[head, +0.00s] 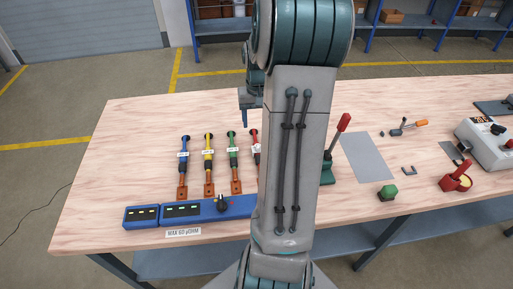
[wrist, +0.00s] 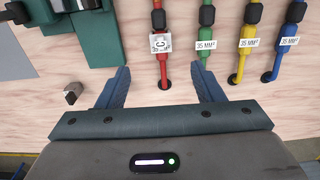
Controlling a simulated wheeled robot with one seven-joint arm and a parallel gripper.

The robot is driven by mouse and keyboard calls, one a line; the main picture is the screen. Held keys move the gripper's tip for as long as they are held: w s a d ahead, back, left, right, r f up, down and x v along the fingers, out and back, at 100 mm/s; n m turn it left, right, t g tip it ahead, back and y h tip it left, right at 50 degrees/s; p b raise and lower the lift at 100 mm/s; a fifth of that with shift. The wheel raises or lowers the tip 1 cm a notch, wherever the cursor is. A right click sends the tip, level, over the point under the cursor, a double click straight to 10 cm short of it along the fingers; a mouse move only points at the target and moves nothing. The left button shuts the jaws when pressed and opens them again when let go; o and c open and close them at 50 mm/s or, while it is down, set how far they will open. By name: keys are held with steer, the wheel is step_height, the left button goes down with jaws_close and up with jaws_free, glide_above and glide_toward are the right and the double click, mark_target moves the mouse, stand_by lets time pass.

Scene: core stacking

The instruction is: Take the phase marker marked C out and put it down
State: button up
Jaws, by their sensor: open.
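The phase marker marked C (wrist: 160,43) is a small white tag on the red cable (wrist: 163,68). It shows in the wrist view, its letter turned sideways. In the head view the red cable (head: 254,137) is partly hidden behind my arm. My gripper (wrist: 162,78) is open and empty. In the wrist view its two blue fingers lie left and right of the red cable's lower end, below the marker in the picture. In the head view my gripper (head: 250,118) is over the table behind the cables, partly hidden by my arm.
Green (wrist: 236,56), yellow (wrist: 245,60) and blue (wrist: 277,62) cables with tags stand beside the red one. A grey mat (head: 368,158) lies right of my arm.

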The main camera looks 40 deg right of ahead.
step_height(320, 180, down, 8)
steer(key=shift+r+p, duration=0.15)
steer(key=shift+p, duration=0.2)
steer(key=shift+w+f+p, duration=0.2)
steer(key=shift+f+p, duration=0.55)
steer(key=shift+f, duration=1.9)
steer(key=c, duration=1.1)
